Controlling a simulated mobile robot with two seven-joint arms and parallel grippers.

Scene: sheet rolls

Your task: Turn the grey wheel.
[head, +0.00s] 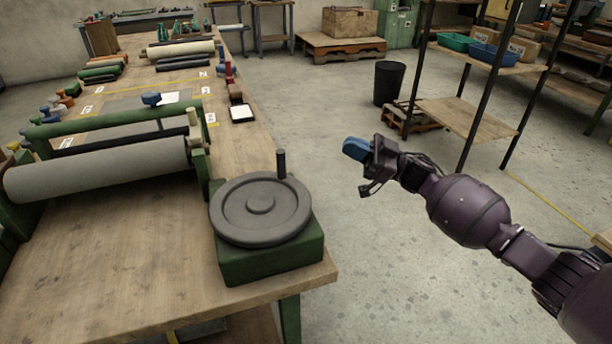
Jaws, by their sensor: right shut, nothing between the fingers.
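The grey wheel (237,219) lies flat on top of a green box-shaped base (272,261) at the near right corner of the workbench. A dark upright handle (281,164) stands on the wheel's far right rim. My right gripper (353,149) has blue fingers and is to the right of the wheel, out past the bench edge. It is shut and empty, clear of the handle and wheel. My left gripper is not in view.
A grey roll in a green frame (100,168) stands on the wooden workbench (110,290) left of the wheel. A black bin (389,83) and a shelf rack (465,118) stand beyond my right arm. The floor right of the bench is open.

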